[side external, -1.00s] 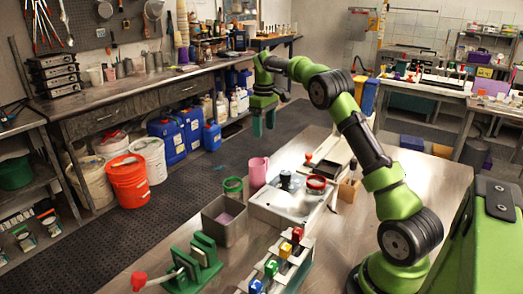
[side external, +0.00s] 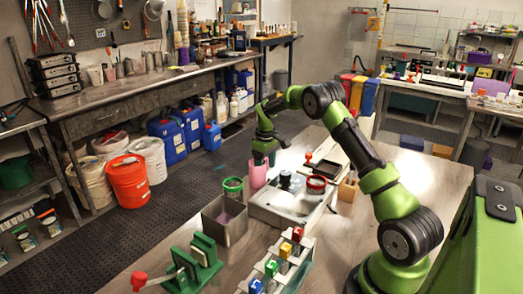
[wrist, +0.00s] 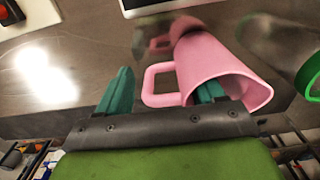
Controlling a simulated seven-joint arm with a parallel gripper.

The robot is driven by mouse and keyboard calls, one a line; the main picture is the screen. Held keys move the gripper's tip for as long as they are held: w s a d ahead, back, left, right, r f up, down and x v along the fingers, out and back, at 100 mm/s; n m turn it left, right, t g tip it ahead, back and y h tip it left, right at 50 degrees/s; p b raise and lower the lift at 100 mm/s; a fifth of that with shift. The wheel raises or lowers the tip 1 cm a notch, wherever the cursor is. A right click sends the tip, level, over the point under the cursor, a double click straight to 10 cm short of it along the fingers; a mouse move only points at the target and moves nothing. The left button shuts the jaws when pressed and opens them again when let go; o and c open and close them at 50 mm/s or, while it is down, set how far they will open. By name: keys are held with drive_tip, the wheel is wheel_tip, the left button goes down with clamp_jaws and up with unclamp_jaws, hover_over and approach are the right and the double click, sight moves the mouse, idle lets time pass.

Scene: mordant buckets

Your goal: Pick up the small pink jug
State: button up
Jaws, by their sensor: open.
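The small pink jug (side external: 258,176) stands on the table behind the green-rimmed can. In the wrist view the jug (wrist: 217,48) has its open mouth towards me and its handle on the left. My gripper (side external: 265,158) is open, pointing down at the jug's top. In the wrist view my gripper (wrist: 163,92) has its left finger outside the jug, beyond the handle, and its right finger over the mouth. The handle lies between the fingers. I cannot tell how far the right finger reaches inside, or whether either finger touches the jug.
The green-rimmed can (side external: 233,190) stands close to the jug, and a grey square bin (side external: 224,222) is nearer the camera. Bare table lies behind the jug.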

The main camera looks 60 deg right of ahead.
drive_tip(key=shift+f, duration=0.75)
clamp_jaws()
drive_tip(key=shift+r, duration=0.2)
drive_tip(key=shift+r, duration=4.75)
drive_tip(key=shift+r, duration=0.1)
